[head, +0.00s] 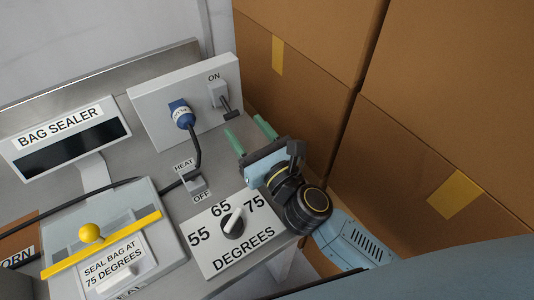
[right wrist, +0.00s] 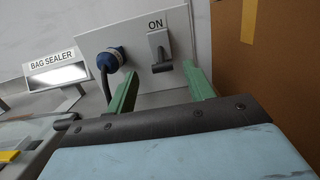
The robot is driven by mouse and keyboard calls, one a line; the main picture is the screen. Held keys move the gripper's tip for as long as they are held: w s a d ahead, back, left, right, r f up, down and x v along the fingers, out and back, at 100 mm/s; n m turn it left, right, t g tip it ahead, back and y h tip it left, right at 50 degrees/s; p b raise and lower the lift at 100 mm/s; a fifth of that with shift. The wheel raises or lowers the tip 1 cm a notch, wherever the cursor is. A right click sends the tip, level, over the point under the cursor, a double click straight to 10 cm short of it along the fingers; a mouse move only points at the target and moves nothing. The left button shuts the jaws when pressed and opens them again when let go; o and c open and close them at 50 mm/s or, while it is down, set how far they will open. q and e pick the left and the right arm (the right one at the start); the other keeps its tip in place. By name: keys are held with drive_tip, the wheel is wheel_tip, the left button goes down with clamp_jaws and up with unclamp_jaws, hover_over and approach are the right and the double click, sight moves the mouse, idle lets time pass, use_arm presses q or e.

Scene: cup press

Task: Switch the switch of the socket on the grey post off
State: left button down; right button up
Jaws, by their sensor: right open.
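The socket's switch (head: 216,93) is a grey block with a dark lever, on a light grey upright panel (head: 157,100) at the back of the bench. "ON" is printed above it, and the lever (head: 229,113) sticks out and down. A blue plug (head: 181,113) with a black cable sits left of it. In the right wrist view the switch (right wrist: 158,42) and its lever (right wrist: 162,66) show ahead, between the green fingertips. My right gripper (head: 242,124) is open and empty, a little in front of and below the lever, apart from it. My left gripper is not in view.
Cardboard boxes (head: 300,80) stand close on the right. On the bench are a bag sealer sign (head: 68,140), a HEAT switch (head: 195,184), a temperature dial (head: 233,222) and a sealer with a yellow bar (head: 105,243). Bare bench lies before the panel.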

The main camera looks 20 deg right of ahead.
drive_tip(key=b+v, duration=0.1)
drive_tip(key=v, duration=0.5)
drive_tip(key=shift+s+d+f, duration=0.1)
drive_tip(key=shift+s+f, duration=0.05)
drive_tip(key=shift+s, duration=0.05)
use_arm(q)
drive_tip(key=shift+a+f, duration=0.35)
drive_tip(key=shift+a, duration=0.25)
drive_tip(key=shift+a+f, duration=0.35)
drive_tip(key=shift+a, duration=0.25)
use_arm(e)
drive_tip(key=shift+v, duration=0.85)
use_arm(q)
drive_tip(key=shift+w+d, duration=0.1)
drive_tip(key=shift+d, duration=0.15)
